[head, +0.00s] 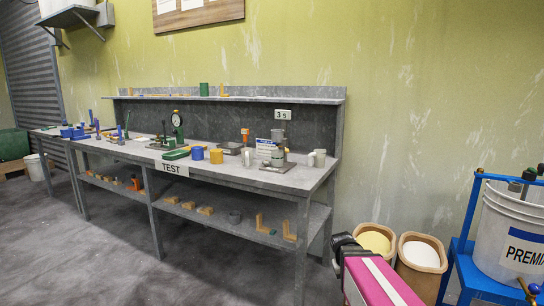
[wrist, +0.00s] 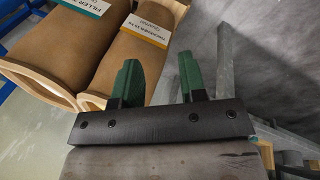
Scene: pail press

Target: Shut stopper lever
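My gripper (wrist: 160,78) shows two green fingers set wide apart in the wrist view, with nothing between them. In the head view my gripper (head: 344,243) is a dark shape at the end of my pink and white arm, beside the bench's right end. A blue press frame (head: 462,250) stands at the right edge of the head view, holding a white pail (head: 503,232) with a "PREMI" label. My gripper is well left of the press.
Two brown sacks or bins, one with yellow contents (head: 374,241) and one with white contents (head: 421,252), stand between my gripper and the press. A grey workbench (head: 110,147) with cups and tools runs along the wall. Floor is clear in front of the bench.

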